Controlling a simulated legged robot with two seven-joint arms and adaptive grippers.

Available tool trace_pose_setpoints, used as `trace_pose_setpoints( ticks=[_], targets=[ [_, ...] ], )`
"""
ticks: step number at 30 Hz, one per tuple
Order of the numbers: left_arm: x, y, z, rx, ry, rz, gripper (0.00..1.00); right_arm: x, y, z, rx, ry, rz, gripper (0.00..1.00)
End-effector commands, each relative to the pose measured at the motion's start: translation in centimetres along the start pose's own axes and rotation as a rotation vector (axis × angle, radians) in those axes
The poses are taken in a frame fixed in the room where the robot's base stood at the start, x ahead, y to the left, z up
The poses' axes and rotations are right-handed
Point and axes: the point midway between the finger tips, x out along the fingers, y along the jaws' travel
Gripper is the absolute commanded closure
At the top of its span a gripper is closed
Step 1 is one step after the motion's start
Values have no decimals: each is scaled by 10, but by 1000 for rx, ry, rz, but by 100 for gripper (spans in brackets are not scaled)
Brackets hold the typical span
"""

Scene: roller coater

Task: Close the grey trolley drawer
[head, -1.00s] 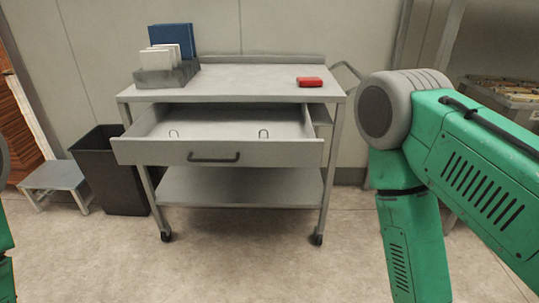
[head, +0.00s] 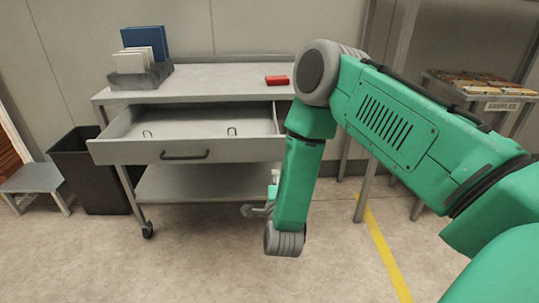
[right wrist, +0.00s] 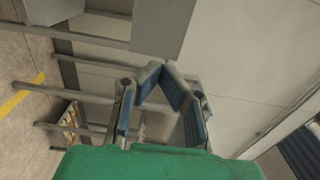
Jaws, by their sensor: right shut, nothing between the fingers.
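The grey trolley (head: 215,82) stands against the wall. Its grey drawer (head: 118,153) is pulled out toward me, with a dark bar handle (head: 185,155) on its front and two small hooks inside. My right gripper (head: 246,210) is low, in front of the trolley's lower right part and below the drawer, partly hidden by my forearm. In the right wrist view the blue-padded fingers (right wrist: 162,72) are shut with nothing between them. My right arm hides the trolley's right end in the head view. My left gripper is not in view.
On the trolley top are a grey holder (head: 140,77) with books and a red object (head: 277,80). A black bin (head: 92,178) and a grey step stool (head: 35,180) stand at left. A rack with a labelled bin (head: 490,95) is at right. The front floor is clear.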

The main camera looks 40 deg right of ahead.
Motion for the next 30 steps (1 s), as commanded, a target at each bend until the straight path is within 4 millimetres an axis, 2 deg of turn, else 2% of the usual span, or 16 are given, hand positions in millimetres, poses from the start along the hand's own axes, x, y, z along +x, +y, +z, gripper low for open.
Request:
trace_pose_setpoints(
  ticks=[9,15,21,30],
  targets=[
    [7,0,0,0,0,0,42,71,2,-3,1,1,-1,100],
    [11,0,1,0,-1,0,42,100,2,-1,-1,-1,0,100],
    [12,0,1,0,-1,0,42,111,0,0,-4,-2,2,100],
    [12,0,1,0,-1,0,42,113,2,-2,-2,-2,4,100]
  ],
)
